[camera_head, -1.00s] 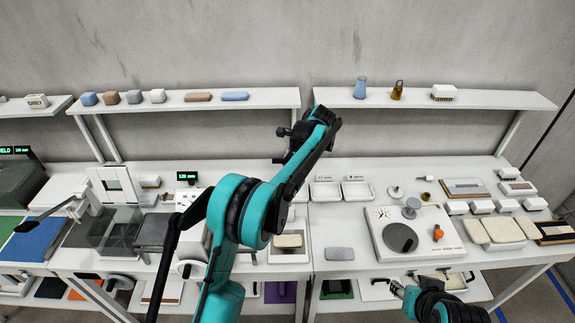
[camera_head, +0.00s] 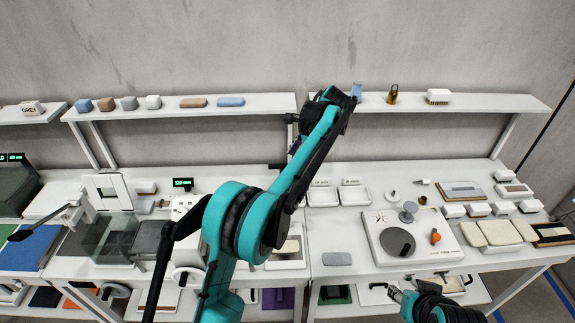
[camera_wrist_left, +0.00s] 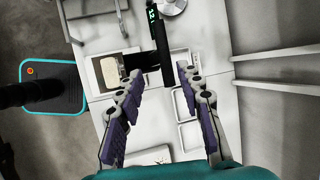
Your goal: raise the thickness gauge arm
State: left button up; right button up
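In the head view, a small green-lit display (camera_head: 184,184) stands over a white machine body (camera_head: 184,206), which looks like the thickness gauge and is partly covered by my left arm. In the left wrist view, the display (camera_wrist_left: 152,12) shows at the top, with a dark bar (camera_wrist_left: 159,48), likely the gauge arm, running down from it. My left gripper (camera_wrist_left: 160,82) has its purple-padded fingers spread either side of the bar's lower end. I see no contact; the height gap is unclear. Only part of my right arm shows at bottom right.
A tray with a cream block (camera_wrist_left: 108,72) lies left of the bar in the wrist view, and white trays (camera_wrist_left: 188,135) lie right. In the head view, a white device (camera_head: 405,238) with round discs stands on the right bench. Shelves run along the wall.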

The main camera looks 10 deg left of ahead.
pick_arm(q)
jog(key=shift+v, duration=1.55)
jog(key=shift+a, duration=0.1)
jog(key=s+a+f+n+t+h+b, duration=0.1)
jog(key=s+a+f+n+h+b, duration=0.15)
jog(key=s+b, duration=0.45)
jog(key=s+a+f+n+t+h+b, duration=0.1)
jog(key=s+f+n+t+b, duration=0.2)
jog(key=s, duration=0.8)
jog(key=s+f+n+t+h+b, duration=0.1)
jog(key=s+f+n+b, duration=0.7)
jog(key=s+f, duration=1)
notch_tip(320, 180, down, 2)
jog(key=shift+d+f+n+t+h+b, duration=0.2)
jog(key=shift+d+n+t+h+b, duration=0.05)
jog(key=shift+n+t+h+b, duration=0.15)
